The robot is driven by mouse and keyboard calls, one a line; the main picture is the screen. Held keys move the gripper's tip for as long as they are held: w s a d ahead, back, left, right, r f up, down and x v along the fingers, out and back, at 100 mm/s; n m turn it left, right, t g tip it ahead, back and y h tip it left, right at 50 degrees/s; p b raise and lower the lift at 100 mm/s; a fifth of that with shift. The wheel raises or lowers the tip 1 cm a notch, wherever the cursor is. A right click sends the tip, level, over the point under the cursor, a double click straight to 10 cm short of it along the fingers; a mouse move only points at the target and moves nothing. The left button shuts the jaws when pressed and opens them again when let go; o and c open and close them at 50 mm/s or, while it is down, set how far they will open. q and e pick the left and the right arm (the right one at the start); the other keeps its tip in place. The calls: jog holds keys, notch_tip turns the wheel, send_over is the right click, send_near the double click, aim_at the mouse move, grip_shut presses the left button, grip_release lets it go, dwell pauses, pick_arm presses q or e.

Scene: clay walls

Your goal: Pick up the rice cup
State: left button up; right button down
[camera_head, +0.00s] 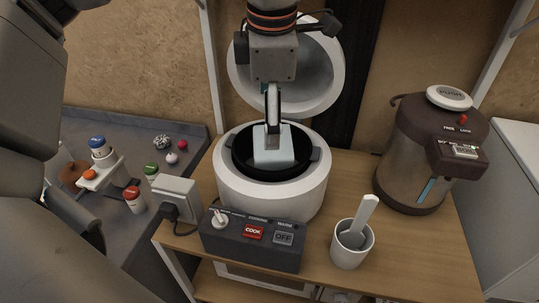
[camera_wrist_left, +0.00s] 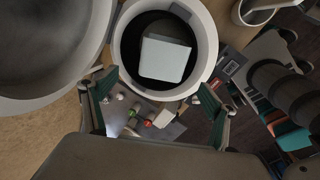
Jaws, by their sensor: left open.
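A pale, boxy cup (camera_head: 263,157), which I take for the rice cup, sits inside the dark pot of the white rice cooker (camera_head: 240,188). In the left wrist view the cup (camera_wrist_left: 164,60) shows a flat, pale, squarish face. My left gripper (camera_head: 272,128) points down over the pot; its fingers overlap the cup in the head view. In the left wrist view the gripper (camera_wrist_left: 146,92) has its fingers wide apart with nothing held between them. I cannot tell whether a finger touches the cup. My right gripper is not in view.
The cooker's lid (camera_head: 318,88) stands open behind the pot. A control box (camera_head: 254,240) is in front. A white holder with a paddle (camera_head: 351,246) and a brown dispenser (camera_head: 420,155) stand to the right. Small jars (camera_head: 133,199) are on the left counter.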

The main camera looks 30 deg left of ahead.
aim_at(272, 160)
pick_arm(q)
jog(key=x, duration=0.6)
jog(key=shift+s+f, duration=0.1)
jog(key=shift+f, duration=0.3)
jog(key=shift+d, duration=0.1)
jog(key=c, duration=1.7)
jog(key=shift+r, duration=0.1)
